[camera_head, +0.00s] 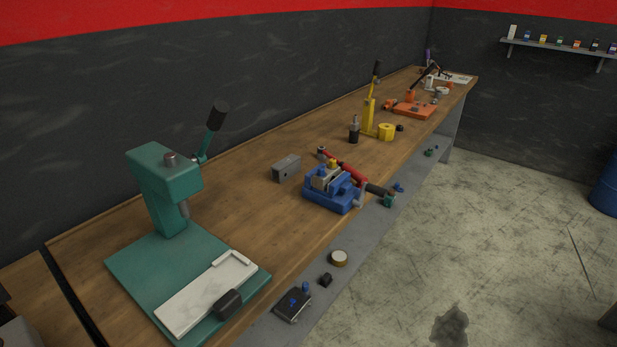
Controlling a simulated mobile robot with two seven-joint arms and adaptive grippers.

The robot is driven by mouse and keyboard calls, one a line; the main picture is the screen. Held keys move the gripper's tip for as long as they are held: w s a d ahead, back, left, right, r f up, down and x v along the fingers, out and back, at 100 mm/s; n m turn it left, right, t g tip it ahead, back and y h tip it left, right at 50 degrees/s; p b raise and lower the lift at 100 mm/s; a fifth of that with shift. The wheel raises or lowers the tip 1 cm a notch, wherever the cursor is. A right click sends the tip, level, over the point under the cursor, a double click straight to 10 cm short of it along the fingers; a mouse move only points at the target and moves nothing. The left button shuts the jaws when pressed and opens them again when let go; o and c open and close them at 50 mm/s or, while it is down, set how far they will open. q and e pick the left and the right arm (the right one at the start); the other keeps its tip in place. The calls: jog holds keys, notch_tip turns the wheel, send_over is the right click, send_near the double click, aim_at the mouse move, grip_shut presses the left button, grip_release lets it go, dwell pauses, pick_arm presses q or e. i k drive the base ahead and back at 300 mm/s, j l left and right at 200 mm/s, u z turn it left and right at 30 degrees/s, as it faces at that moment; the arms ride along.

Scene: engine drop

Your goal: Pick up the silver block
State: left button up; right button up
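A silver-grey block (286,168) with a flat, box-like shape sits on the wooden workbench (245,205), near the middle of the picture. It stands apart from the blue vise (332,196), to the left of it and a little farther back. Its top and near side show, and nothing covers it. Neither of my grippers is in view.
A teal press (165,185) with a white plate (200,296) on its base fills the near left of the bench. A red-handled tool (345,166) lies behind the vise. A yellow tool (369,115) stands farther back. Open concrete floor (500,240) lies to the right.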

aim_at(321, 184)
jog(key=i+l+u, duration=0.15)
jog(key=l+u, duration=1.1)
jog(key=l, duration=1.7)
